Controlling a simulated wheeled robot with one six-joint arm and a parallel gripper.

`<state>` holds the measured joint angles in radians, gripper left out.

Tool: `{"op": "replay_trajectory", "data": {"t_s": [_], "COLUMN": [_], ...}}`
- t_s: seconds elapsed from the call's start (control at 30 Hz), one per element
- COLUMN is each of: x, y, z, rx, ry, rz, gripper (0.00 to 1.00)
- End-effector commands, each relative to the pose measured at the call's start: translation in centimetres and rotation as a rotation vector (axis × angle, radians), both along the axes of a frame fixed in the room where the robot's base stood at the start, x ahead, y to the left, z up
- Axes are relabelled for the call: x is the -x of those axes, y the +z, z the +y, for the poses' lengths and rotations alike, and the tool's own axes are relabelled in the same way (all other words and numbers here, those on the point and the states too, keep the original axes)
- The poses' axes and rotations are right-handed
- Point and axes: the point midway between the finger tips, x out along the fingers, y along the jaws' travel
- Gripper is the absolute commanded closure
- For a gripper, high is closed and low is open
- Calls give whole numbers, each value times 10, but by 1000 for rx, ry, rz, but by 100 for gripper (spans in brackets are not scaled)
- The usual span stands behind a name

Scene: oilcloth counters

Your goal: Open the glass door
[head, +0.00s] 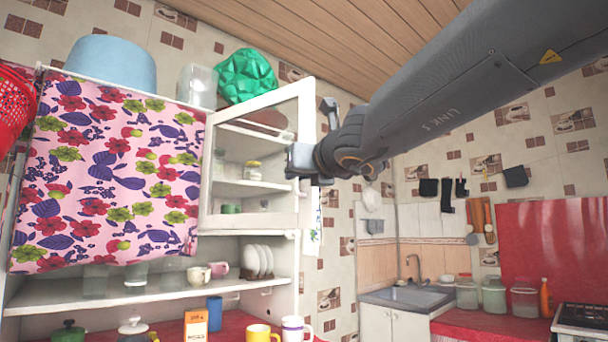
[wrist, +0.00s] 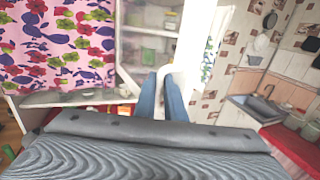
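The glass door (head: 306,108) is a white frame with a clear pane on the upper right of the white cabinet. It stands ajar, with its right edge swung out towards me. Jars and dishes show through the pane. My gripper (head: 296,160) is at the door's right edge, about mid-height. In the wrist view, the two blue fingers of my gripper (wrist: 161,92) lie on either side of a white handle (wrist: 170,70) and look closed on it. The exact finger contact is small and partly hidden.
A pink floral cloth (head: 110,170) covers the cabinet's left part. A blue tub (head: 112,60), a clear container and a green object (head: 246,76) stand on top. Mugs (head: 292,332) stand on the red counter below. A sink (head: 405,296) is at the right.

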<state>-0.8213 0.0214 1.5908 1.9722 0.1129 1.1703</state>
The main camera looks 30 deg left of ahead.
Motion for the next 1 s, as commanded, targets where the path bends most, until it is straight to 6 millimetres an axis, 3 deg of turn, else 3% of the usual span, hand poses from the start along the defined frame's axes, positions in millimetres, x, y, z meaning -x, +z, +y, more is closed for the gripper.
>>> {"op": "replay_trajectory", "data": {"t_s": [0.03,0.1,0.53,1.0], "x": [0,-1,2,40], "y": [-3,-3,-1,-2], "z": [1,1,-4,-54], "rx": [5,4,1,2], "ry": [0,0,-1,-2], "rz": [2,3,2,2], "gripper": [82,72,72,72]}}
